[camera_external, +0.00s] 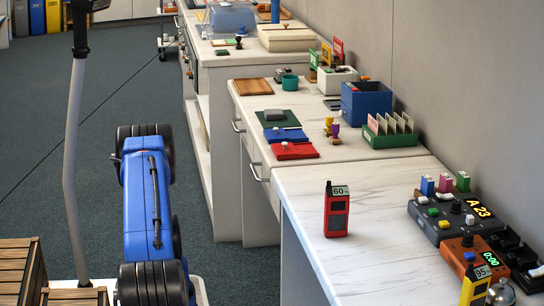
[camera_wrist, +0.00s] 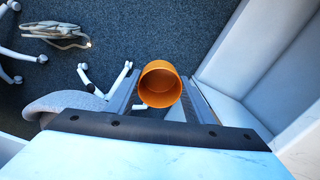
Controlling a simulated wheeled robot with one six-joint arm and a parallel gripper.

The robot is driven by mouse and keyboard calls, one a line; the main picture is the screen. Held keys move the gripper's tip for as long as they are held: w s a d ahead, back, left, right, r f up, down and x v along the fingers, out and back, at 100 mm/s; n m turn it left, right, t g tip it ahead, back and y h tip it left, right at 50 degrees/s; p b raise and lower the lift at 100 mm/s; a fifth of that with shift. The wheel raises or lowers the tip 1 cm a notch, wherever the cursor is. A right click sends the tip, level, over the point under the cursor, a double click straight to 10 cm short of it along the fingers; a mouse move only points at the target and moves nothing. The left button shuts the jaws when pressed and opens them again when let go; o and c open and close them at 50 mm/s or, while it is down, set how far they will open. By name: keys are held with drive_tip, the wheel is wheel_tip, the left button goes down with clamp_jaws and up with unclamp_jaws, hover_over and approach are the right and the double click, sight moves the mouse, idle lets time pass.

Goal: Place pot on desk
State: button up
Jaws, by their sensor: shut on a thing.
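An orange pot (camera_wrist: 160,92), round and open-topped, shows in the middle of the wrist view. I look into its hollow inside, which appears empty. My gripper (camera_wrist: 160,80) is shut on it, with a grey finger at each side. Carpeted floor shows behind the pot. The pot and my gripper cannot be made out in the external view. In that view a white marble-topped desk (camera_external: 310,185) stands at the right, and a second white desk (camera_external: 240,115) adjoins it farther back.
The near desk holds a red handset (camera_external: 337,210) and control boxes (camera_external: 455,215); its middle is bare. The farther desk carries folders (camera_external: 290,150), a blue box (camera_external: 366,102) and a teal cup (camera_external: 290,82). Wooden crates (camera_external: 20,270) stand lower left. White chair legs (camera_wrist: 105,82) show on the floor.

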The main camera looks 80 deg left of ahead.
drive_tip(key=s+f+m, duration=0.2)
drive_tip(key=s+f, duration=0.1)
drive_tip(key=s, duration=1.4)
drive_tip(key=w+a+r+n, duration=0.2)
drive_tip(key=w+r, duration=0.1)
drive_tip(key=w, duration=0.9)
drive_tip(key=w+a+r+n, duration=0.2)
drive_tip(key=w+n, duration=0.1)
drive_tip(key=w, duration=0.9)
drive_tip(key=w+a+r+n, duration=0.25)
drive_tip(key=w+a, duration=0.35)
drive_tip(key=w, duration=0.5)
drive_tip(key=w+a+r+n, duration=0.25)
drive_tip(key=w+a, duration=0.35)
drive_tip(key=w, duration=0.5)
drive_tip(key=w+a+r+n, duration=0.4)
drive_tip(key=w+a, duration=1)
drive_tip(key=a, duration=0.2)
drive_tip(key=w+a+r+n, duration=0.1)
drive_tip(key=w+a+n, duration=0.3)
drive_tip(key=a, duration=0.7)
drive_tip(key=w+a+r+n, duration=0.15)
drive_tip(key=w+a, duration=0.35)
drive_tip(key=a, duration=0.5)
drive_tip(key=shift+m, duration=0.25)
drive_tip(key=shift+f, duration=4.65)
drive_tip(key=shift+f, duration=0.15)
